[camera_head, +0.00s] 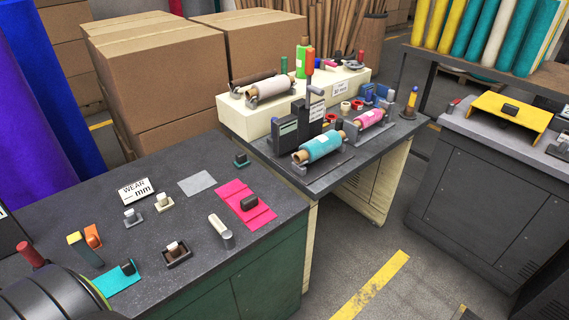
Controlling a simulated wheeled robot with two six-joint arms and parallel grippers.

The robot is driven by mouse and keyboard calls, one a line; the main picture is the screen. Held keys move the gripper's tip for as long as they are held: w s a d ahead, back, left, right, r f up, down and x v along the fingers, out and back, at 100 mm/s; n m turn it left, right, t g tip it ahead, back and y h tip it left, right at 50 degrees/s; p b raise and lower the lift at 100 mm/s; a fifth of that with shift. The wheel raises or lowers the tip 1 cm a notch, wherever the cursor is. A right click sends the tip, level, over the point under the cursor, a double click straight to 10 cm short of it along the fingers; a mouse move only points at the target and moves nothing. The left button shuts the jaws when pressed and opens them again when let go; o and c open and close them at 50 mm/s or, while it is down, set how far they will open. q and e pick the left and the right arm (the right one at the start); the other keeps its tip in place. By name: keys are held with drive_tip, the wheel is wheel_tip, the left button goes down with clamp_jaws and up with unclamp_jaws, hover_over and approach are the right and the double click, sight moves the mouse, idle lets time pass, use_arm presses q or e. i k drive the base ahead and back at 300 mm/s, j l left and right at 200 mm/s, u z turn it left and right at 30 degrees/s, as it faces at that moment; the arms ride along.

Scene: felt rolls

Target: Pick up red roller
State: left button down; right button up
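No thing is plainly a red roller. A pink-red roll (370,118) lies on a holder on the middle bench, right of a teal roll (320,146). A short red cylinder (31,255) stands at the left edge of the near table; whether it is a roller or a handle, I cannot tell. An orange-red upright piece (310,61) stands beside a green roll (300,62) at the back of the middle bench. Neither of my grippers shows in the head view.
The dark near table (90,200) carries small tools, a pink felt sheet (232,193) and a teal sheet (122,286). Large cardboard boxes (155,75) stand behind. A grey cabinet (470,180) is at right. Floor with a yellow stripe (370,285) is clear between.

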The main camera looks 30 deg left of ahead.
sight(27, 251)
drive_tip(key=u, duration=2.8)
drive_tip(key=j+z, duration=0.65)
drive_tip(key=z, duration=0.15)
drive_tip(key=j+z, duration=0.4)
drive_tip(key=k+l, duration=0.05)
drive_tip(key=l, duration=0.05)
